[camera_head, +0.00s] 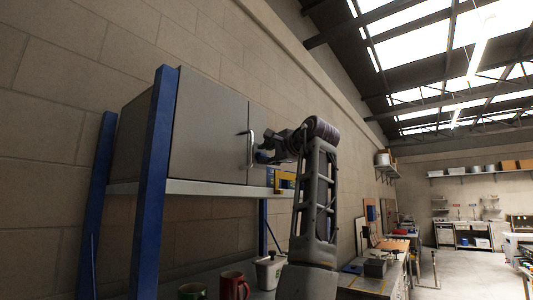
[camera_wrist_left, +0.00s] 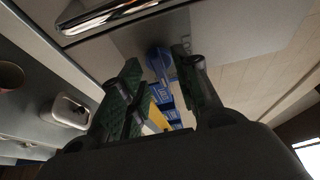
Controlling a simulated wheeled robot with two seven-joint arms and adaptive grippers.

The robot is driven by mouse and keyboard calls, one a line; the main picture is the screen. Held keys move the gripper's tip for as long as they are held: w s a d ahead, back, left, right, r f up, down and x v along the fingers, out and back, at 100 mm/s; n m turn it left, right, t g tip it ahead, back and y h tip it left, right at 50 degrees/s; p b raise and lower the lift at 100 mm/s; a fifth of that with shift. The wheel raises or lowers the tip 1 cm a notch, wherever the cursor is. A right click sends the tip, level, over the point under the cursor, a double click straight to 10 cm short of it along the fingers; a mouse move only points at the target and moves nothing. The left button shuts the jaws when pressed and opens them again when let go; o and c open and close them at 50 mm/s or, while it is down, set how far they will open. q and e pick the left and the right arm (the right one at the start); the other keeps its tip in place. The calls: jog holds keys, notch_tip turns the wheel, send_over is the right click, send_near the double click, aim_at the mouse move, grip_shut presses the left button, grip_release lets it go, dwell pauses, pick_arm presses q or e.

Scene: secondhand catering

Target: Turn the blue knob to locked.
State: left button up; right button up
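The blue knob (camera_wrist_left: 160,62) shows in the left wrist view on the grey cabinet face, between the tips of my left gripper's fingers. My left gripper (camera_wrist_left: 157,68) is open, with a green-padded finger on either side of the knob; I cannot tell whether either one touches it. In the head view my left gripper (camera_head: 265,152) is at the right part of the grey cabinet (camera_head: 210,125), just beside its metal door handle (camera_head: 250,148). The knob cannot be made out clearly there. The handle also crosses the top of the wrist view (camera_wrist_left: 110,14). My right gripper is not in view.
The cabinet stands on a shelf (camera_head: 200,188) with blue uprights (camera_head: 152,185). A yellow item (camera_head: 286,181) and blue labelled boxes (camera_wrist_left: 164,95) are close below the gripper. A red mug (camera_head: 233,286) and a white container (camera_head: 268,272) stand on the lower surface.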

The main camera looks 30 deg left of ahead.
pick_arm(q)
jog(key=shift+w+a, duration=0.3)
jog(key=shift+a, duration=0.2)
grip_shut()
